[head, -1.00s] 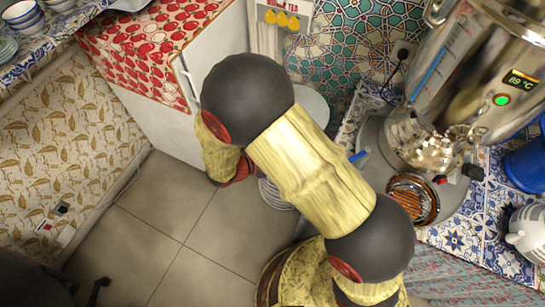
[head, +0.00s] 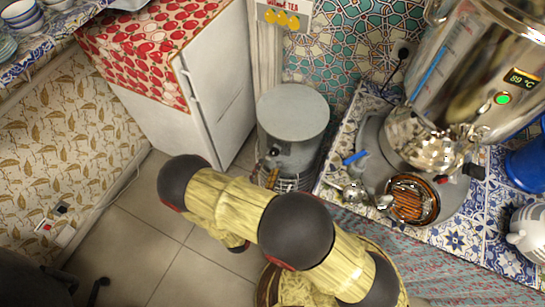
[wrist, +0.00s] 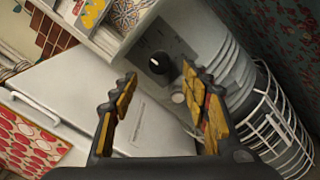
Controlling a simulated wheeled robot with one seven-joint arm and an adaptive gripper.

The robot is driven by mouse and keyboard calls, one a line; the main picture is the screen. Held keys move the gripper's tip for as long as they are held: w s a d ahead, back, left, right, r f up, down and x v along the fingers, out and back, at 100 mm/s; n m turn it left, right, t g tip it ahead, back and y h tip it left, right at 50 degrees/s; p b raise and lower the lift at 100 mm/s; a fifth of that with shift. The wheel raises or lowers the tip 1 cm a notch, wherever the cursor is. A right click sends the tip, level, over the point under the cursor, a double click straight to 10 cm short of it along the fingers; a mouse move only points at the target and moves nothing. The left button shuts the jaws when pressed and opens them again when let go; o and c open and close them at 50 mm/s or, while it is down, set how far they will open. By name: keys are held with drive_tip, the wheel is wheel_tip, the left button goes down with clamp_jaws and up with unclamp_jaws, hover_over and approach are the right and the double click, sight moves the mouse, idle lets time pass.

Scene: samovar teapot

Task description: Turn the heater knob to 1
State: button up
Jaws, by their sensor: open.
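The heater is a grey upright cylinder (head: 293,112) with a wire cage low down, standing beside the white fridge in the head view. Its knob (head: 274,152) shows as a small dark spot on its front. In the wrist view the knob (wrist: 159,64) is round and black with a short white mark; any numbers around it are too small to read. My gripper (wrist: 159,76) is open and empty. The knob appears between and beyond the two fingertips, and I see no contact. In the head view my arm hides most of the gripper.
The white fridge (head: 218,85) with a red patterned cover stands left of the heater. Floor tiles (head: 140,225) are clear on the left.

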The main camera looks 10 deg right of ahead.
sight(274, 155)
drive_tip(key=shift+b+x, duration=0.7)
drive_tip(key=shift+x, duration=2.45)
drive_tip(key=shift+c, duration=0.3)
drive_tip(key=c, duration=1.1)
drive_tip(key=m+b, duration=0.1)
drive_tip(key=m, duration=0.2)
drive_tip(key=shift+f+m+b, duration=0.1)
drive_tip(key=shift+m+b, duration=0.2)
drive_tip(key=m+b, duration=0.2)
drive_tip(key=m, duration=0.3)
drive_tip(key=shift+h, duration=0.4)
drive_tip(key=shift+m, duration=0.3)
